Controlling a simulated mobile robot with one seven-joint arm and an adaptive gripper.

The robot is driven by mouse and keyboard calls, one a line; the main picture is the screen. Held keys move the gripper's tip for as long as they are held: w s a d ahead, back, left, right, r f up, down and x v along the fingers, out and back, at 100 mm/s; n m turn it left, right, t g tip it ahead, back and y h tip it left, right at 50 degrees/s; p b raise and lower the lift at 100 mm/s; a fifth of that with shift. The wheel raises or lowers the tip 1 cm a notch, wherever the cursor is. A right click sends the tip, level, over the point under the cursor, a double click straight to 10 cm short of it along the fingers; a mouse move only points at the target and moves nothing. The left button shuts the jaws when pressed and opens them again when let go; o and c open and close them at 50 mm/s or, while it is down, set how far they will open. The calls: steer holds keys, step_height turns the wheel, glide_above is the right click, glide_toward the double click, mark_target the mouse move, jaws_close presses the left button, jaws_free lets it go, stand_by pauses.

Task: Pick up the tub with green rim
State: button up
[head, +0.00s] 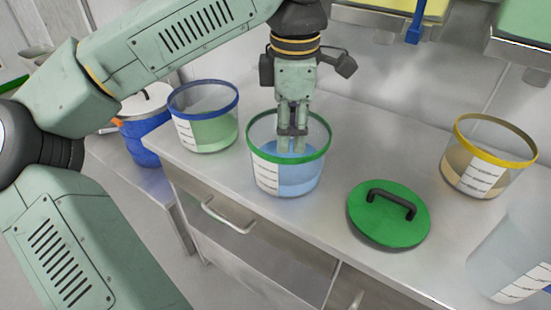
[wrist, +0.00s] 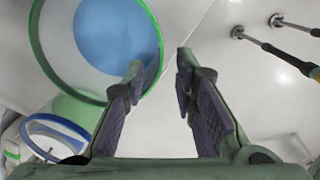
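The tub with green rim (head: 286,178) stands on the steel counter in the head view. It is clear, with a white label and blue contents. In the wrist view its green rim (wrist: 159,42) curves across the upper left. My gripper (head: 292,146) points down over the tub, its fingers overlapping the tub's opening in the head view. In the wrist view my gripper (wrist: 161,62) is open and empty. The left fingertip overlaps the tub's inside and the right one lies outside the rim. How far the fingertips reach down is unclear.
A blue-rimmed tub (head: 204,118) stands left of it. A green lid (head: 380,225) with a black handle lies to the right. A yellow-rimmed tub (head: 488,157) and a clear container (head: 510,262) stand farther right. A drawer handle (head: 228,216) sticks out below the counter's front edge.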

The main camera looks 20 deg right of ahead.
mark_target(288, 183)
steer(key=f, duration=0.3)
steer(key=f+p, duration=0.1)
steer(key=f, duration=0.3)
steer(key=w+f+p, duration=0.1)
steer(key=f, duration=0.2)
steer(key=shift+d+f, duration=0.15)
steer(key=shift+f, duration=0.2)
steer(key=shift+c, duration=0.6)
jaws_close()
steer(key=shift+r, duration=0.1)
